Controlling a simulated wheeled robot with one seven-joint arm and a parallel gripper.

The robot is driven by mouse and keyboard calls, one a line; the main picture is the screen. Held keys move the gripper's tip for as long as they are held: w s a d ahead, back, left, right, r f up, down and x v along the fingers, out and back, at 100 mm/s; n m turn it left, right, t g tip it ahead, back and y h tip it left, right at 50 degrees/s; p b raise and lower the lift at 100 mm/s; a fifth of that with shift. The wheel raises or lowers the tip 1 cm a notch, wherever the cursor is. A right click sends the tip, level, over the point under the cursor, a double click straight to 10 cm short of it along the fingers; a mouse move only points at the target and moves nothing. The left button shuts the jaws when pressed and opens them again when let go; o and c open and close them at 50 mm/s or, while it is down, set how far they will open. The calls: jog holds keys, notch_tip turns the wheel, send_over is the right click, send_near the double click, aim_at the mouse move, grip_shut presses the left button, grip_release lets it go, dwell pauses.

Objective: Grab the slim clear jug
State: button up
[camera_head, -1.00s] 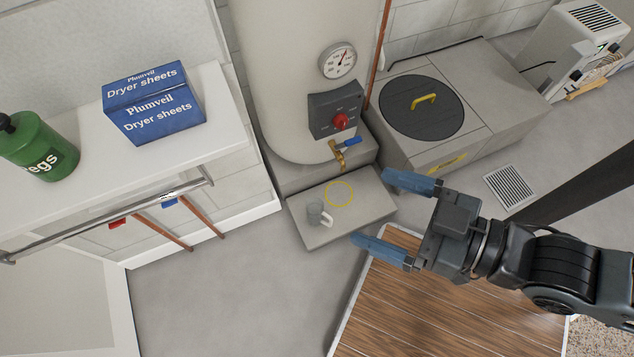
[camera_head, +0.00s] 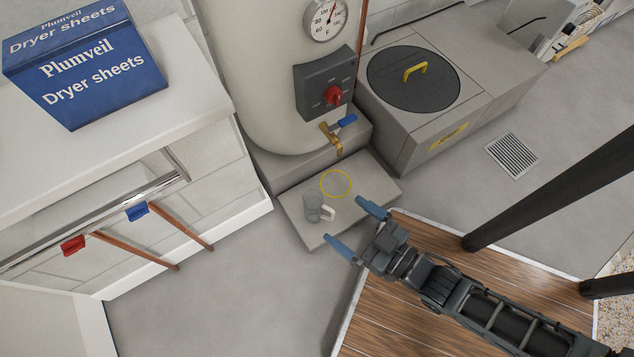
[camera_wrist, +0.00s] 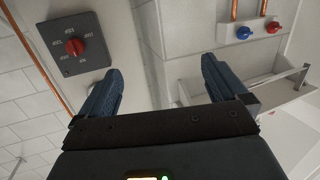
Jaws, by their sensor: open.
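The slim clear jug (camera_head: 312,208) stands upright on a low grey slab (camera_head: 363,186) below the tank's tap. It is a small see-through grey vessel with a pale handle on its right side. My gripper (camera_head: 343,223) is open and empty. In the head view its blue fingertips show just right of and below the jug, apart from it in the picture; its height over the slab is hard to tell. My gripper's fingers also show in the wrist view (camera_wrist: 165,85), with nothing between them. The jug is not in the wrist view.
A yellow ring (camera_head: 336,184) is marked on the slab beside the jug, under a brass tap (camera_head: 332,138). A pale tank (camera_head: 265,80) stands behind. A counter with a dryer sheets box (camera_head: 85,65) is at left. A wooden surface (camera_head: 400,315) lies below my arm.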

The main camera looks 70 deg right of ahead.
jog(key=w+d+f+m+h+b, duration=0.1)
jog(key=w+d+f+b, duration=0.15)
jog(key=f, duration=0.55)
jog(key=w+d+f+h+b, duration=0.1)
jog(key=f+b, duration=0.3)
jog(key=f, duration=0.4)
jog(key=m+h+b, duration=0.1)
jog(key=m+b, duration=0.1)
jog(key=b, duration=0.5)
send_near(320, 206)
jog(key=w, duration=0.3)
jog(key=x, duration=0.4)
jog(key=d+b+x, duration=0.1)
jog(key=x, duration=0.1)
jog(key=shift+d, duration=0.2)
jog(key=shift+w+d, duration=0.25)
jog(key=shift+w, duration=0.3)
jog(key=shift+c, duration=0.2)
jog(key=c, duration=1.5)
